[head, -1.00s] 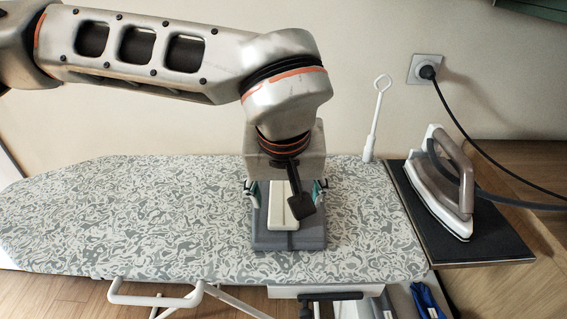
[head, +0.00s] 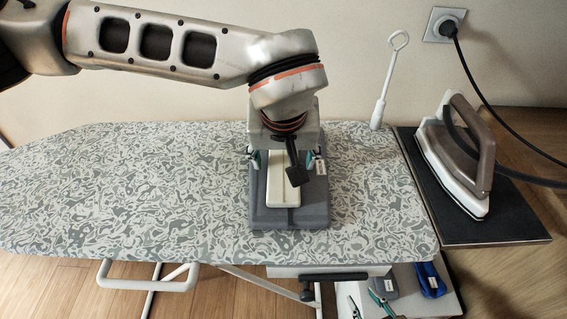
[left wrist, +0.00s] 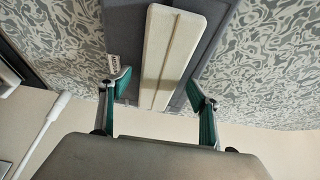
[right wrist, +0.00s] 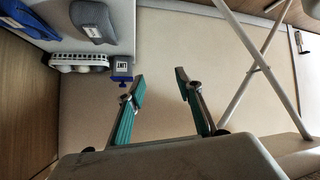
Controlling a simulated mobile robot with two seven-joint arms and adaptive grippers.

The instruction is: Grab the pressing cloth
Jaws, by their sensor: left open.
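A dark grey, flat, folded pad (head: 260,213) lies on the ironing board. It may be the pressing cloth; its small white label is unreadable. A long cream grooved block (head: 284,190) lies on top of it. My left gripper (head: 286,161) is open, pointing down over the far part of the pad. In the left wrist view its fingers (left wrist: 152,90) stand apart on either side of the cream block (left wrist: 170,50), near the pad's edges. Contact cannot be told. My right gripper (right wrist: 158,88) is open and empty, below board height near the lower shelf.
The patterned ironing board (head: 130,190) is clear to the left. An iron (head: 455,160) stands on a dark mat (head: 490,225) at right, its cord running to a wall socket. A blue cloth item (head: 431,280) and a grey item (head: 382,280) lie on the lower shelf.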

